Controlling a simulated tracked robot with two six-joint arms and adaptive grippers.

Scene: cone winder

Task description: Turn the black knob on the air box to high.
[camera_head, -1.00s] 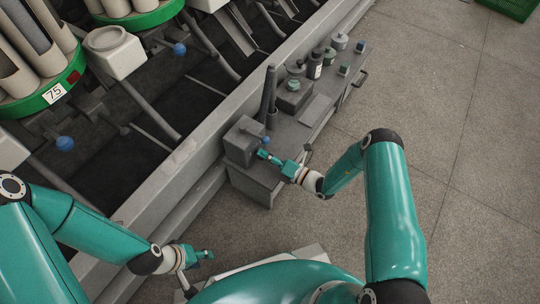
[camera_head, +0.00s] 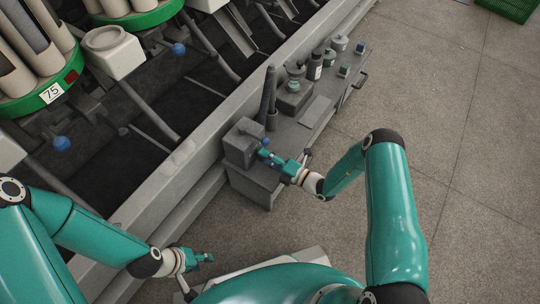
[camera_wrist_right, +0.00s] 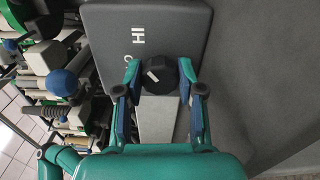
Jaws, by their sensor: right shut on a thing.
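The grey air box (camera_head: 240,145) stands at the near end of the grey bench in the head view. In the right wrist view its dark grey face (camera_wrist_right: 175,25) fills the upper middle, with a sideways "HI" label. The black knob (camera_wrist_right: 166,84) has a white mark on its left half, slanting toward the upper left. My right gripper (camera_wrist_right: 159,73) is shut on the knob, one fingertip on each side; it also shows at the box in the head view (camera_head: 264,154). My left gripper (camera_head: 205,257) is low and left, away from the box; its opening is unclear.
Grey upright tubes (camera_head: 270,95) stand just behind the box. Jars and a bottle (camera_head: 315,66) stand farther along the bench (camera_head: 314,113). The winder with its green rim (camera_head: 50,92) is at left.

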